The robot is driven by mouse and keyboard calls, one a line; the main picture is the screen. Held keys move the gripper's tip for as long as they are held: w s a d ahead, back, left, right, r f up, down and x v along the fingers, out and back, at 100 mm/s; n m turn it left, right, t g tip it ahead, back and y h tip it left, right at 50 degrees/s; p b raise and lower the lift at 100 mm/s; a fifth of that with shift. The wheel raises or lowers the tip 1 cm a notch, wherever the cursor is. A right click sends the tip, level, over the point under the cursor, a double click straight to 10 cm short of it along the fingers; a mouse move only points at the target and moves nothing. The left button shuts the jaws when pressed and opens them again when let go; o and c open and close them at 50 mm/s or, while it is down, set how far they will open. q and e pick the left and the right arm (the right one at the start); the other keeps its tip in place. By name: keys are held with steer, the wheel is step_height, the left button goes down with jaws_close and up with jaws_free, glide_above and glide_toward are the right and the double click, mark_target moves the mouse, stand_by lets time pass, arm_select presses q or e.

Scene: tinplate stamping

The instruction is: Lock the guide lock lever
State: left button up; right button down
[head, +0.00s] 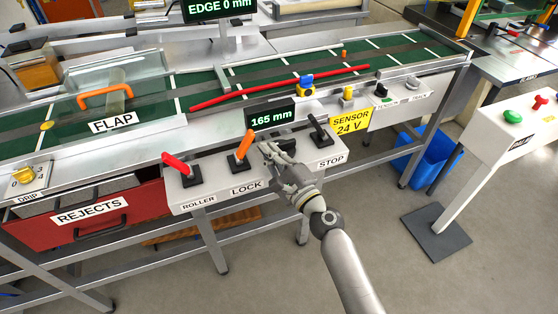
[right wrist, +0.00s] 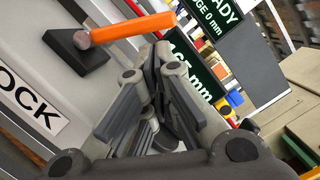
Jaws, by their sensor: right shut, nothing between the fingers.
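The guide lock lever is the orange lever (head: 244,145) above the LOCK label (head: 246,187) on the white control box. It stands tilted up to the right on a dark square base. In the right wrist view the orange lever (right wrist: 130,28) crosses just beyond the fingers. My right gripper (head: 268,150) is shut and empty, just right of the lever. Its closed fingers also show in the right wrist view (right wrist: 160,75). I cannot tell whether a fingertip touches the lever. My left gripper is not in view.
A red ROLLER lever (head: 178,164) stands left and a black STOP lever (head: 319,131) stands right on the same box. The 165 mm display (head: 271,115) is just behind. The red REJECTS drawer (head: 90,217) is at lower left. A blue bin (head: 425,155) stands beneath the conveyor.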

mark_target(240, 163)
steer(key=shift+x, duration=0.85)
steer(key=shift+s+a+r+n+p, duration=0.15)
steer(key=shift+r+n+p, duration=0.1)
steer(key=shift+n+p, duration=0.2)
steer(key=shift+r+n+p, duration=0.15)
steer(key=shift+n+p, duration=0.1)
steer(key=shift+p, duration=0.05)
steer(key=shift+a+r+n+g+p, duration=0.4)
steer(key=shift+r+n+p, duration=0.2)
steer(key=shift+n+p, duration=0.35)
steer(key=a+n+p, duration=0.1)
steer(key=n+p, duration=0.1)
steer(key=p, duration=0.1)
steer(key=s+a+r+n+g+p, duration=0.1)
steer(key=a+n+p, duration=0.1)
steer(key=n+p, duration=0.1)
steer(key=a+r+n+h+p, duration=0.1)
steer(key=n+p, duration=0.1)
steer(key=p, duration=0.1)
steer(key=shift+s+a+r+n+g, duration=0.2)
steer(key=shift+s+a+n+g, duration=0.05)
steer(key=shift+s+a+g, duration=0.1)
steer(key=shift+a+p, duration=0.3)
steer(key=shift+p, duration=0.2)
steer(key=shift+s+a+f, duration=0.1)
steer(key=shift+a, duration=0.05)
